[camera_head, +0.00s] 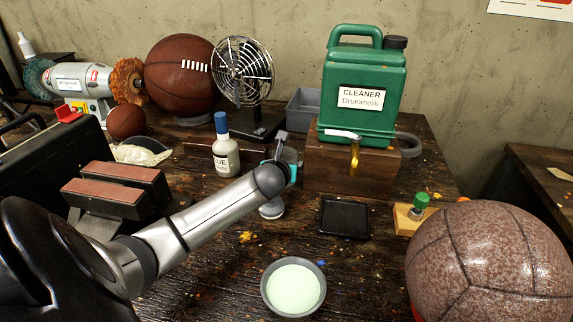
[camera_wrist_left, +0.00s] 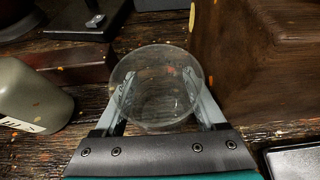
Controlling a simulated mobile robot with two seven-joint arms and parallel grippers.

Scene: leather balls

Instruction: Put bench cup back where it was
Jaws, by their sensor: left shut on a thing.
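The bench cup, a clear see-through cup (camera_wrist_left: 158,92), stands between the two fingers of my left gripper (camera_wrist_left: 165,95) in the left wrist view. The fingers are shut on its sides, and it looks empty. The cup is mostly hidden there by my arm. I cannot tell whether its base touches the bench. My right gripper is not in view.
A green cleaner jug (camera_head: 362,90) with a brass tap stands on the block. A black square tray (camera_head: 345,218) lies in front of it. A bowl of pale green liquid (camera_head: 293,287) sits nearer. A large brown ball (camera_head: 490,262) fills the right front; a fan (camera_head: 243,72) stands behind.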

